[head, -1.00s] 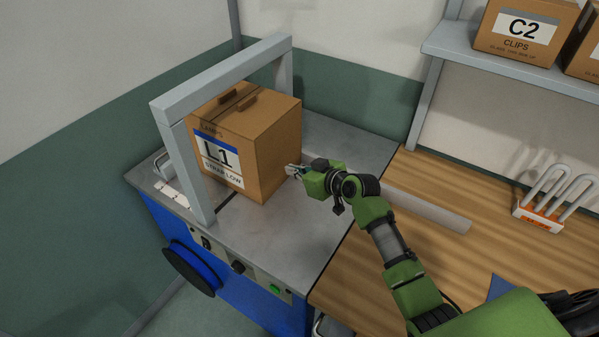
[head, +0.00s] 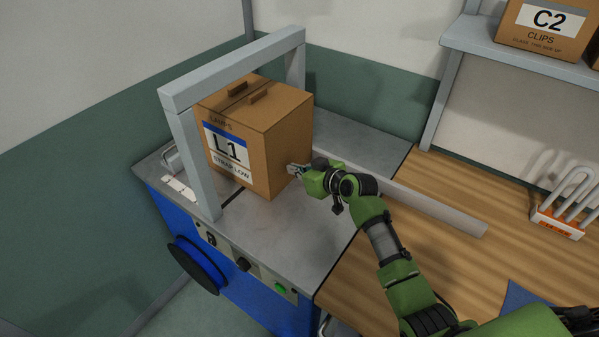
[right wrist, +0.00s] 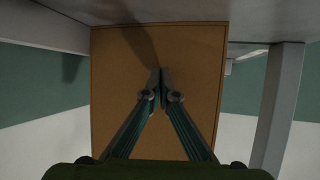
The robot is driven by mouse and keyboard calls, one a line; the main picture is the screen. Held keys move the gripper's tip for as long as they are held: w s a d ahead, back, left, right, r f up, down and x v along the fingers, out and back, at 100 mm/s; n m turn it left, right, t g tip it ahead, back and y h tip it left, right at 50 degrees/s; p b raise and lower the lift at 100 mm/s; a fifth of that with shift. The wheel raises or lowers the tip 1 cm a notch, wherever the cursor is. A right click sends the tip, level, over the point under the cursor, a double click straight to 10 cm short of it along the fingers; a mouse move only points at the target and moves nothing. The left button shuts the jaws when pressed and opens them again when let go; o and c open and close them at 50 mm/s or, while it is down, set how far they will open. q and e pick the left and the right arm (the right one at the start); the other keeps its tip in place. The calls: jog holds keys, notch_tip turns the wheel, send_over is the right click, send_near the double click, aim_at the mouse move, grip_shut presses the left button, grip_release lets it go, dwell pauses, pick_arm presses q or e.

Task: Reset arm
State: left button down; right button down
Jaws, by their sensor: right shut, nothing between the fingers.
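My right gripper (head: 294,170) is shut and empty beside the right face of a brown cardboard box (head: 283,150) labelled L1. In the right wrist view its closed fingertips (right wrist: 160,84) point at the plain box side (right wrist: 112,75); I cannot tell whether they touch it. The box stands upright on a grey-topped blue machine (head: 285,235), under a grey arch frame (head: 235,68). My left gripper is not in view.
A grey bar (head: 430,205) lies along the wooden bench (head: 400,175) behind my right arm. A rack with grey loops (head: 560,222) stands at the right. A box labelled C2 (head: 545,25) sits on a shelf (head: 480,38) above.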

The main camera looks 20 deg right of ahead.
jog(key=shift+w+a, duration=0.4)
jog(key=shift+w, duration=0.1)
jog(key=shift+w+a+b, duration=0.35)
jog(key=shift+w, duration=0.15)
jog(key=shift+s+d+p, duration=0.4)
jog(key=shift+s+d, duration=0.05)
jog(key=shift+s, duration=0.05)
jog(key=shift+s+d+p, duration=0.3)
jog(key=shift+s+d, duration=0.45)
jog(key=shift+s, duration=0.25)
jog(key=shift+s+d+p, duration=0.3)
jog(key=shift+s+d, duration=0.4)
jog(key=shift+s, duration=0.25)
